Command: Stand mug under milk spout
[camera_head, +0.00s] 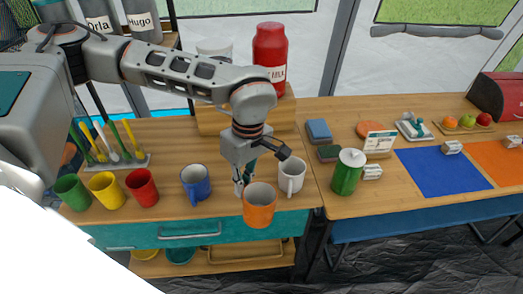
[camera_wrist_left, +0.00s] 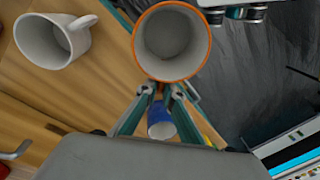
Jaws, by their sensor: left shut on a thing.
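My left gripper (camera_head: 242,182) is shut on the orange mug (camera_head: 259,207) and holds it upright in front of the table's front edge. In the left wrist view the orange mug (camera_wrist_left: 171,42) sits at the gripper's fingertips (camera_wrist_left: 160,90), its open mouth showing and empty. A red canister with a MILK label (camera_head: 270,55) stands on a wooden stand (camera_head: 277,115) behind the gripper. Its spout cannot be made out. A pale canister (camera_head: 214,52) stands to its left, partly behind my arm. My right gripper is not in view.
A white mug (camera_head: 292,175) stands close to the right of the gripper; it also shows in the left wrist view (camera_wrist_left: 42,42). Blue (camera_head: 196,184), red (camera_head: 142,187), yellow (camera_head: 107,190) and green (camera_head: 73,193) mugs stand left. A green canister (camera_head: 347,172) stands right.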

